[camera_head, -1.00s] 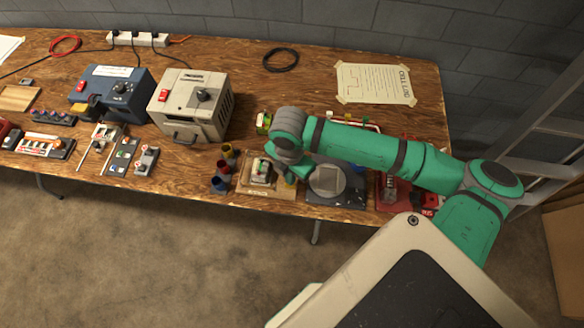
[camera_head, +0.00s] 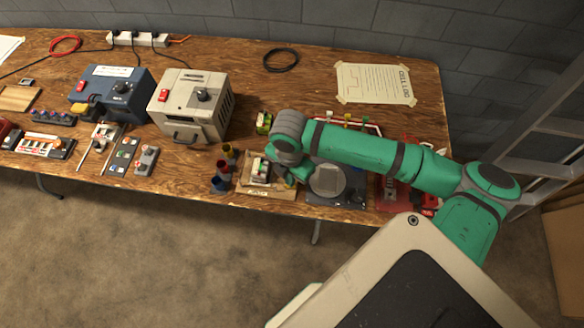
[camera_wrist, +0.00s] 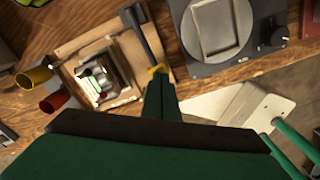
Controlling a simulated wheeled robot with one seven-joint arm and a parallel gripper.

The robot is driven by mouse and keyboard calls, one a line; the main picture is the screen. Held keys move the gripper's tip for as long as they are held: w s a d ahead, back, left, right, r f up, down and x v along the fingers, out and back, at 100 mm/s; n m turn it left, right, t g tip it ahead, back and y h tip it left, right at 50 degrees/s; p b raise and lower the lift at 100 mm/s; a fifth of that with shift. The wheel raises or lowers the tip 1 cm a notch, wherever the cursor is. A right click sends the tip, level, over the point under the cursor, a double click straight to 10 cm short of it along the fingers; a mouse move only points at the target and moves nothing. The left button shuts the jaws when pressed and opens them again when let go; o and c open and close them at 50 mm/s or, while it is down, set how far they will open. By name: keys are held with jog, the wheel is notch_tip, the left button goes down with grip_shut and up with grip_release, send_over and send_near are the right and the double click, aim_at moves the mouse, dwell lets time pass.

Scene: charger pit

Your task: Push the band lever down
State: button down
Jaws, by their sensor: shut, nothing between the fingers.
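A wooden board fixture (camera_head: 283,191) sits near the table's front edge. In the wrist view the board (camera_wrist: 75,45) carries a small metal holder with a white and green piece (camera_wrist: 98,82). A dark bar, which looks like the band lever (camera_wrist: 146,36), runs along the board's right side. My gripper (camera_wrist: 158,74) is shut and empty, with a yellow spot at its tip. Its tip appears at the lower end of the bar; I cannot tell whether they touch. In the head view my arm partly covers the fixture.
A dark plate with a round grey platform (camera_head: 327,181) stands just right of the board. Yellow, red and blue cups (camera_head: 221,184) stand close on the left. A red device (camera_head: 390,190) is farther right. The table's front edge is near.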

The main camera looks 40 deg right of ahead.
notch_tip(320, 180, up, 7)
dwell(1.1)
dwell(0.4)
